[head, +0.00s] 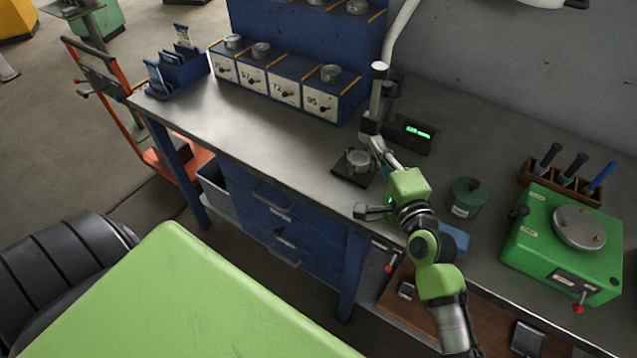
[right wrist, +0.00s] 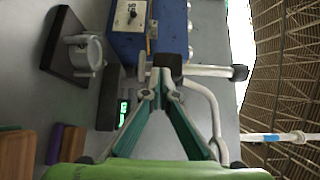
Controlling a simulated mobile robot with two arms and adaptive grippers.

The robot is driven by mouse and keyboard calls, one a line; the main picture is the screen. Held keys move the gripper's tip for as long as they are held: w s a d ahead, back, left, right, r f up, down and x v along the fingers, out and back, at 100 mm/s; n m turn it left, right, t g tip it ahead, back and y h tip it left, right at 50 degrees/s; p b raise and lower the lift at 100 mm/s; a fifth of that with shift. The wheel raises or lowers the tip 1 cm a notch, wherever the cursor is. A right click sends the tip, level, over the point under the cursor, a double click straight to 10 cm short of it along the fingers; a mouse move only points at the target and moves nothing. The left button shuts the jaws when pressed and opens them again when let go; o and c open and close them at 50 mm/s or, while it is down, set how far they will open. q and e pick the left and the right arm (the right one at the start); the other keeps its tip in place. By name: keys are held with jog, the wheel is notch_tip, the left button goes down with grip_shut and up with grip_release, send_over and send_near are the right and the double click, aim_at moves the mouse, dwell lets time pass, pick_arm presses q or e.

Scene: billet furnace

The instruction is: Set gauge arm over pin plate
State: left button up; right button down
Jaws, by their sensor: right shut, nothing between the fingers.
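The pin plate (head: 343,173) is a dark square plate on the bench; a metal ring-shaped part (head: 358,160) stands on it. Both also show in the right wrist view, the plate (right wrist: 60,32) at upper left. The gauge stand's upright post (head: 378,98) rises behind the plate, and the dark block (right wrist: 168,62) on it is probably part of the gauge arm. My right gripper (head: 372,136) is shut and empty, its fingertips (right wrist: 164,82) close to this block; contact cannot be told. The fingers hide part of the stand. My left gripper is out of view.
A green-lit display (head: 412,135) stands beside the post. Blue numbered boxes (head: 285,85) line the back left. A round green canister (head: 466,197), a tool rack (head: 560,180) and a green machine (head: 560,245) are at right. The bench (head: 275,140) is clear left of the plate.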

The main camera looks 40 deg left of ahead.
pick_arm(q)
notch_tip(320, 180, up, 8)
jog(key=p, duration=0.7)
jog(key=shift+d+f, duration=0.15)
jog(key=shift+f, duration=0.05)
pick_arm(e)
jog(key=s+a, duration=0.3)
jog(key=s, duration=0.6)
jog(key=s+a, duration=0.3)
jog(key=s, duration=0.6)
jog(key=shift+s+a+r, duration=0.15)
jog(key=shift+s+a, duration=0.1)
jog(key=shift+s, duration=0.1)
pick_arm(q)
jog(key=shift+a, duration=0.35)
pick_arm(e)
jog(key=shift+a, duration=0.1)
